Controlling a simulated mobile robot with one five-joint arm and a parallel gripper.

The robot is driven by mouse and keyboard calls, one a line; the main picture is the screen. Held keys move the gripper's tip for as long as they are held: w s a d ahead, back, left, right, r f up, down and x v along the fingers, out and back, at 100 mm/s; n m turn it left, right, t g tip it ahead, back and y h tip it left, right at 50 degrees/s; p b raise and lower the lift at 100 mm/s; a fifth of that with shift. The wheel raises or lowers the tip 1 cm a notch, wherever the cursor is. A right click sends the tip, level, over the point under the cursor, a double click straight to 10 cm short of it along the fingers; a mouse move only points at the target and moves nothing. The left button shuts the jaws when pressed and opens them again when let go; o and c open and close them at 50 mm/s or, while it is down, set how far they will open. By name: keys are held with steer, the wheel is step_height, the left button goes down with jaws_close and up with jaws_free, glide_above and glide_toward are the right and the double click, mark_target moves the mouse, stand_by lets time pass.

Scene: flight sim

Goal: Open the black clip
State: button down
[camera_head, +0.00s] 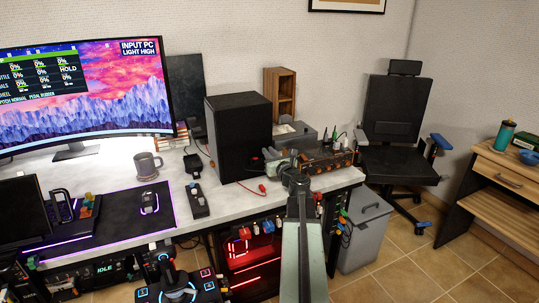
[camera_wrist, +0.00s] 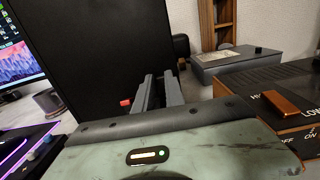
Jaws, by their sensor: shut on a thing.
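My gripper (camera_head: 287,167) is extended over the right part of the desk, beside the tall black box. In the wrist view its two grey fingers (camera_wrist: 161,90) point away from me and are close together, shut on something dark. The thing between them appears to be the black clip, but it is mostly hidden by the fingers and blends into the dark background. I cannot make out its jaws. A small red piece (camera_wrist: 126,102) shows just left of the fingers. A red clip on a red lead (camera_head: 262,188) lies on the desk to the left of my gripper.
The tall black box (camera_head: 238,125) stands directly left of and behind my gripper. An orange-and-black device with knobs (camera_head: 325,160) is close on the right, with a grey case (camera_wrist: 245,60) behind it. A mug (camera_head: 146,166) and monitor (camera_head: 85,95) stand further left.

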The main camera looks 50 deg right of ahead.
steer(key=shift+f+t+b, duration=0.3)
steer(key=shift+f+b, duration=0.35)
steer(key=shift+b, duration=0.2)
steer(key=b, duration=0.2)
steer(key=t+b, duration=0.1)
steer(key=b, duration=0.1)
steer(key=shift+s+a+f+t+h, duration=0.1)
steer(key=shift+s+f+t+h, duration=0.1)
steer(key=shift+f+t+h, duration=0.15)
steer(key=b, duration=0.1)
steer(key=t+h+b, duration=0.1)
steer(key=b, duration=0.1)
steer(key=shift+s+r+t, duration=0.1)
steer(key=shift+r+t, duration=0.1)
steer(key=shift+t, duration=0.05)
steer(key=shift+a+r, duration=0.1)
steer(key=shift+r, duration=0.1)
steer(key=c, duration=1.4)
jaws_free()
steer(key=shift+s, duration=0.15)
steer(key=b+v, duration=0.3)
steer(key=v, duration=0.4)
steer(key=shift+f, duration=0.15)
steer(key=shift+s+a, duration=0.1)
steer(key=shift+s, duration=0.15)
